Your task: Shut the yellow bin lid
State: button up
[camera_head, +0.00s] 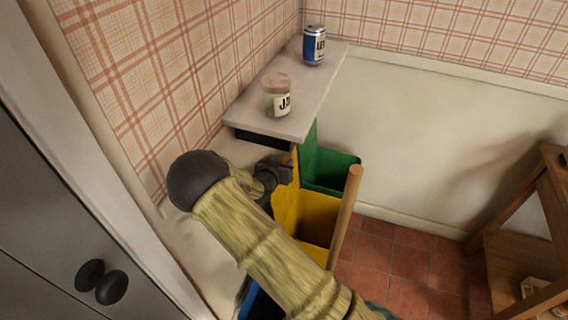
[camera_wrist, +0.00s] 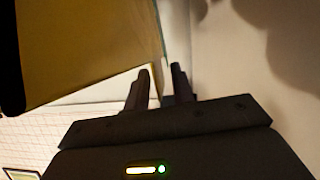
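The yellow bin (camera_head: 312,216) stands open in the head view, partly hidden behind my arm. Its yellow lid (camera_head: 286,205) is raised at the wall side, and its upper part is near my gripper. In the wrist view a large yellow panel, apparently the lid (camera_wrist: 90,45), fills the upper left. My gripper (camera_head: 274,172) is beside the raised lid, below the shelf. In the wrist view my gripper (camera_wrist: 160,72) shows two dark fingers with a narrow gap and nothing seen held between them. Whether a finger touches the lid cannot be told.
A green bin (camera_head: 335,172) stands behind the yellow one, and a blue bin (camera_head: 262,306) is in front. A shelf (camera_head: 300,98) above holds a jar (camera_head: 276,96) and a can (camera_head: 314,46).

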grip_shut()
dwell(1.3)
